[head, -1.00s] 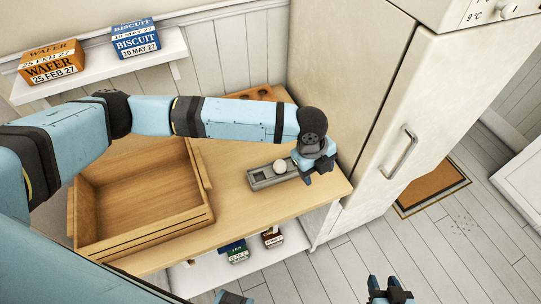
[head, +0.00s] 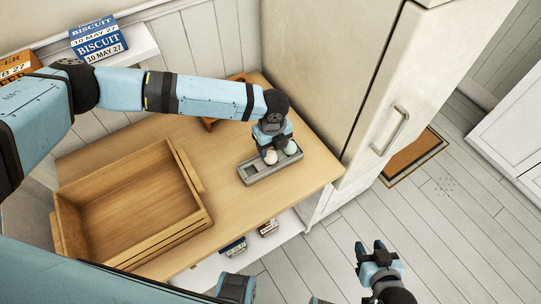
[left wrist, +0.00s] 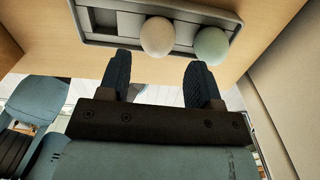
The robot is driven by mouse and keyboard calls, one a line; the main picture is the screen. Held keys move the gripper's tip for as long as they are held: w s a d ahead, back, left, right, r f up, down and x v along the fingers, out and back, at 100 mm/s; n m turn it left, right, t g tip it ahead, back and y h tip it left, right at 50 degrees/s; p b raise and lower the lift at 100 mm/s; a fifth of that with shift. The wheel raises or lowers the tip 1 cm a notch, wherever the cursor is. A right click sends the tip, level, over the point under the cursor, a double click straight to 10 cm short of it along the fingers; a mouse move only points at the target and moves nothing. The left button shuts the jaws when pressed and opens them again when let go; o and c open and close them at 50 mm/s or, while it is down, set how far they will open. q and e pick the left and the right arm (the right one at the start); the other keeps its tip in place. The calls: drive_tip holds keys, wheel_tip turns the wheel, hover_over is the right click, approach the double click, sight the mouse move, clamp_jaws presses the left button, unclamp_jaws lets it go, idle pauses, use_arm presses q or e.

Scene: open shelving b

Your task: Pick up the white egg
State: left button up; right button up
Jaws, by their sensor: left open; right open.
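The white egg (head: 270,157) sits in a grey tray (head: 262,176) on the wooden tabletop. In the left wrist view the egg (left wrist: 157,36) looks cream-white and lies just past my fingertips, roughly centred between them. A pale green egg (head: 291,148) rests beside it on the right; it also shows in the left wrist view (left wrist: 211,46). My left gripper (head: 273,145) is open and empty, right over the tray, and partly hides the eggs from the head view. My right gripper (head: 370,247) is open and empty, over the floor at the lower right.
A large open wooden box (head: 130,205) stands left of the tray. A tall fridge (head: 340,80) rises close behind and right of it. Small boxes (head: 268,227) lie on a lower shelf. A wall shelf holds a biscuit box (head: 98,38). The tabletop in front of the tray is clear.

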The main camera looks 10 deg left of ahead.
sight(271, 152)
use_arm(q)
drive_tip(key=shift+a+f+p, duration=0.2)
drive_tip(key=shift+f+p, duration=0.25)
drive_tip(key=shift+f, duration=2.5)
drive_tip(key=c, duration=0.4)
